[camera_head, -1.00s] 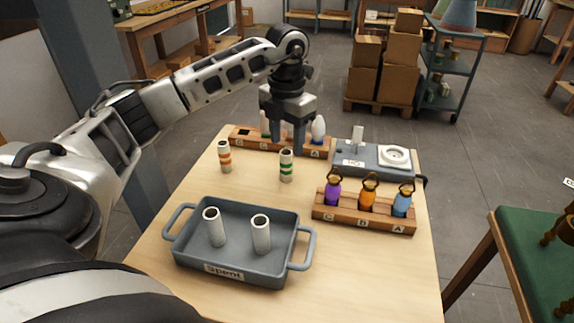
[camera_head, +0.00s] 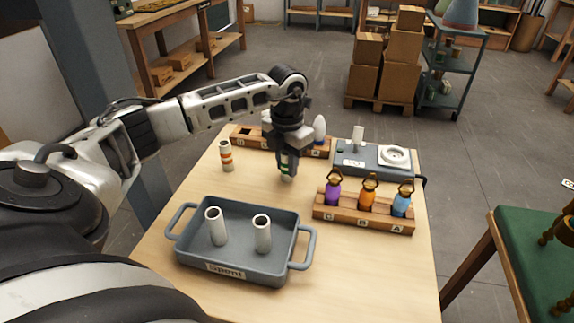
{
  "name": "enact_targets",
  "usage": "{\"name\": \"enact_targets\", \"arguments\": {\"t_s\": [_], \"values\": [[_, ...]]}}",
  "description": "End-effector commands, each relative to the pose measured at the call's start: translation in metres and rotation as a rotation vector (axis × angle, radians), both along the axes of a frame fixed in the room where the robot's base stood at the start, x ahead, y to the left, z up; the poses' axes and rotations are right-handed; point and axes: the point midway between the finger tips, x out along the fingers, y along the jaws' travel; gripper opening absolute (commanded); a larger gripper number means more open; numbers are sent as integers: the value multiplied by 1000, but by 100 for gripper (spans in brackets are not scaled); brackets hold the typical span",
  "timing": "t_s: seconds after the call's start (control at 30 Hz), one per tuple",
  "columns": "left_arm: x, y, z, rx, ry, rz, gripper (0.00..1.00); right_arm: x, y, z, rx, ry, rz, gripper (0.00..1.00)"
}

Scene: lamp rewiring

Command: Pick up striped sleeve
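A white sleeve with green stripes (camera_head: 286,177) stands upright on the table. My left gripper (camera_head: 287,162) is lowered over its upper part, with the fingers at its sides. The fingers hide much of the sleeve, and I cannot tell whether they grip it or stand open around it. A second striped sleeve, white with orange bands (camera_head: 226,156), stands upright and free to the left. My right gripper is not in view.
A grey tray labelled "Spent" (camera_head: 186,256) holds two plain white sleeves (camera_head: 215,227). A wooden rack (camera_head: 362,221) with purple, orange and blue lamp pieces stands at right. Behind are another wooden rack (camera_head: 247,143) and a grey device (camera_head: 370,160).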

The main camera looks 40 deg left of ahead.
Motion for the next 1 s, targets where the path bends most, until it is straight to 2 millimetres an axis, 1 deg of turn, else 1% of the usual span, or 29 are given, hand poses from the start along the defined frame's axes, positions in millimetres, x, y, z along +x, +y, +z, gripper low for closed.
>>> {"name": "enact_targets", "arguments": {"t_s": [0.03, 0.07, 0.37, 0.53, 0.67, 0.7, 0.77, 0.97, 1.0], "values": [[0, 0, 0, 0, 0, 0, 5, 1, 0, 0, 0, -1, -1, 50], [0, 0, 0, 0, 0, 0, 3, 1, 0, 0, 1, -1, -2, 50], [0, 0, 1, 0, 0, 0, 3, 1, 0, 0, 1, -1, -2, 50], [1, 0, 11, 0, -2, 0, 3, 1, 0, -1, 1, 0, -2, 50], [1, 0, 29, 1, -5, 0, 3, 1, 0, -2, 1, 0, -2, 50], [-1, 2, 36, 2, -4, 1, 3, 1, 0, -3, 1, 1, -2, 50], [-11, 8, 45, 4, -4, 3, 3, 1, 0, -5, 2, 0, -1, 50], [-44, 25, 89, 5, -4, 3, 3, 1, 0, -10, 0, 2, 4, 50], [-54, 30, 93, 7, -1, 4, 3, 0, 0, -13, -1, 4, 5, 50]]}}
